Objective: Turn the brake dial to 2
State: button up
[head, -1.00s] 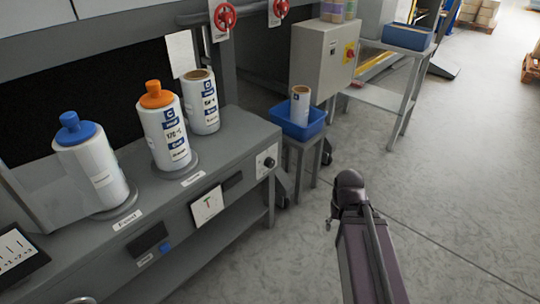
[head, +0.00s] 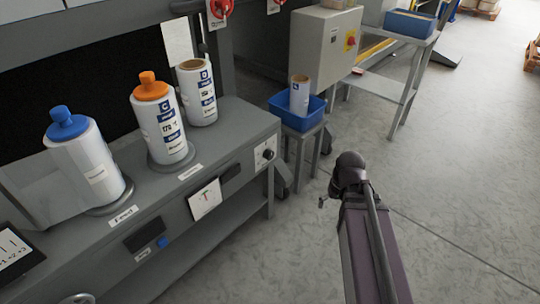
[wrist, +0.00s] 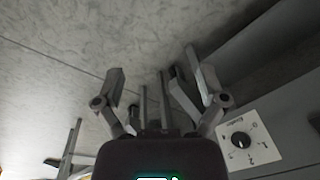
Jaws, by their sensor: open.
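The brake dial is a black round knob on a white plate, on the end of the grey machine bench. In the head view the dial (head: 267,154) sits near the bench's right corner. In the head view my arm hides most of the gripper.
Two capped spools and one uncapped spool (head: 200,95) stand on the bench (head: 235,122). A blue bin (head: 283,112) holding a white roll rests on a small stand right of the bench. A grey box (head: 318,45) stands behind. The floor (head: 450,190) at right is clear.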

jog(key=w+a+r+n+t+y+p, duration=0.2)
jog(key=w+a+r+n+y, duration=0.2)
jog(key=w+a, duration=0.5)
jog(key=n+t+y, duration=0.2)
jog(key=n+y, duration=0.1)
send_near(272, 155)
jog(key=v, duration=0.4)
jog(key=shift+w+f, duration=0.1)
jog(key=shift+w, duration=0.1)
jog(key=shift+a+f, duration=0.15)
jog(key=b+x, duration=0.8)
jog(key=x, duration=0.3)
jog(key=shift+a+f, duration=0.2)
jog(key=shift+a, duration=0.05)
jog(key=shift+b+x, duration=0.55)
jog(key=shift+x, duration=0.4)
jog(key=shift+a, duration=0.1)
